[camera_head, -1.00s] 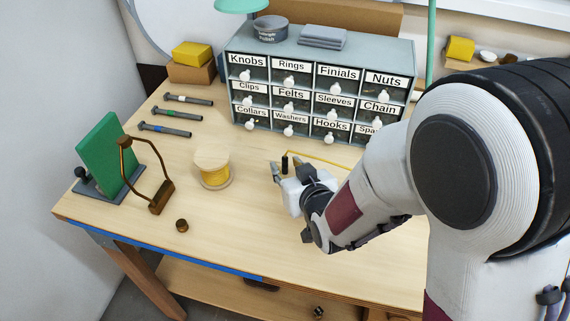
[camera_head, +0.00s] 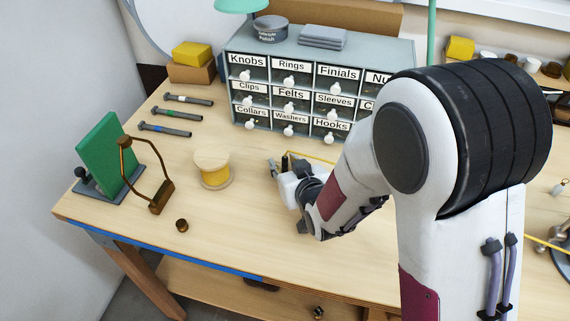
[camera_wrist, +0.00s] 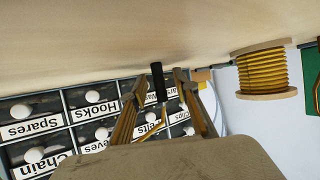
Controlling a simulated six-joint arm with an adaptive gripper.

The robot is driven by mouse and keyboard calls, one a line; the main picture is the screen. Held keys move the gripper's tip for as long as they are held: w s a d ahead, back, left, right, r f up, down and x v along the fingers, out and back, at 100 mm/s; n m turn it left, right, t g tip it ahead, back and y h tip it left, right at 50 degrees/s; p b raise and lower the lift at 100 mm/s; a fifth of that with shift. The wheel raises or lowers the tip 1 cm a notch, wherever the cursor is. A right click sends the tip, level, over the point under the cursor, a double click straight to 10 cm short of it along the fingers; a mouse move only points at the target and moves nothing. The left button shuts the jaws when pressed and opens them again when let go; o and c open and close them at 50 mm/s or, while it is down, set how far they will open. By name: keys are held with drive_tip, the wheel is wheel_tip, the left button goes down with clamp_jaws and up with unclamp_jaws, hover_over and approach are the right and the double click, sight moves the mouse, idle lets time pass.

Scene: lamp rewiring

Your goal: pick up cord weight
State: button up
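A small upright black cylinder (camera_head: 285,161) with a yellow cord at it stands on the table before the drawer cabinet. It may be the cord weight; I cannot tell for sure. In the wrist view the black cylinder (camera_wrist: 158,82) shows between my two fingertips, with a gap on each side. My gripper (camera_wrist: 160,80) is open and low over the table. In the head view my gripper (camera_head: 279,167) is beside the cylinder and partly hides it. A small dark bronze cylinder (camera_head: 182,225) sits apart, near the table's front edge.
A spool of yellow cord (camera_head: 212,171) stands left of my gripper. A green panel on a base (camera_head: 104,155) and a bronze frame (camera_head: 158,198) are further left. A labelled drawer cabinet (camera_head: 296,95) stands close behind. The table's front middle is clear.

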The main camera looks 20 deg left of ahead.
sight(285, 157)
drive_tip(key=shift+c, duration=0.4)
clamp_jaws()
drive_tip(key=shift+r, duration=0.2)
drive_tip(key=shift+r, duration=4.85)
